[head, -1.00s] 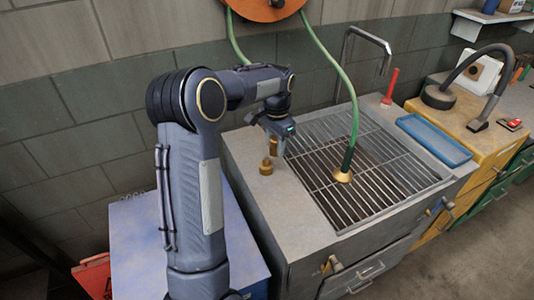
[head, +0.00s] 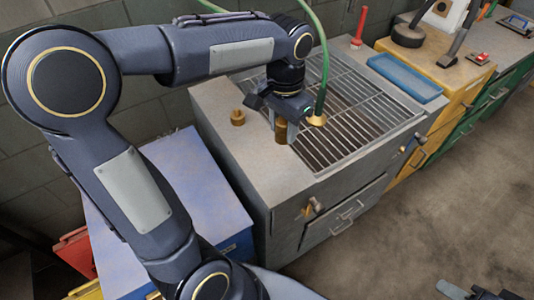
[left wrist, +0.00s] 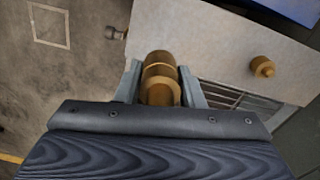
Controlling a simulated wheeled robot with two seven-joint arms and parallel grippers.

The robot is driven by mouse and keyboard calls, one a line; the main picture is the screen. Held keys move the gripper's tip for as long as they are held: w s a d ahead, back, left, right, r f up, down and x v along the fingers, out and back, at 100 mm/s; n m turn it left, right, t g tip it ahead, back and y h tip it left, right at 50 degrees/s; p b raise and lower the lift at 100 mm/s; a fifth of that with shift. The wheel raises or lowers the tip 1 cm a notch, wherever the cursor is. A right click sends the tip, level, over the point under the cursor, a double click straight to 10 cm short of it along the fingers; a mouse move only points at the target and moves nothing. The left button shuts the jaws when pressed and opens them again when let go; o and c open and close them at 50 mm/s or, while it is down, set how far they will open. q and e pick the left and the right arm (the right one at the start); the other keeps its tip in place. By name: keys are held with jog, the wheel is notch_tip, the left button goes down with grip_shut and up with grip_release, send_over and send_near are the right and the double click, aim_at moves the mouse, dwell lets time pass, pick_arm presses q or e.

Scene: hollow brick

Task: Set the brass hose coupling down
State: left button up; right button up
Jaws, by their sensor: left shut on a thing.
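My left gripper (head: 281,121) is shut on the brass hose coupling (head: 281,133), which hangs upright between its fingers. In the left wrist view the coupling (left wrist: 160,82) sits between both jaws. It is over the grey bench top, near the left edge of the metal grate (head: 345,140). I cannot tell whether its lower end touches the surface. A part of my right gripper (head: 458,291) shows at the bottom right edge, mostly cut off.
A second brass fitting (head: 238,118) stands on the bench top (head: 225,97), left of the held coupling. The green hose's brass end (head: 317,120) is close on the right, over the grate. A blue tray (head: 405,77) lies beyond. Bare bench top lies in front of the second fitting.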

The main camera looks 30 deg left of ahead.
pick_arm(q)
jog(key=s+d+f, duration=0.2)
jog(key=s+d, duration=0.1)
jog(key=s, duration=0.6)
jog(key=w+a+f, duration=0.2)
jog(key=w+f, duration=0.1)
jog(key=w+a+f+p, duration=0.1)
jog(key=w+a+f, duration=0.1)
jog(key=w+f, duration=0.1)
jog(key=w+a+f, duration=0.2)
jog(key=w+f, duration=0.2)
jog(key=shift+w+a+f+p, duration=0.1)
jog(key=shift+w+a+p, duration=0.05)
jog(key=shift+w+p, duration=0.2)
jog(key=shift+w+a+f, duration=0.15)
jog(key=shift+w+f, duration=0.05)
jog(key=shift+f, duration=0.1)
notch_tip(320, 180, down, 3)
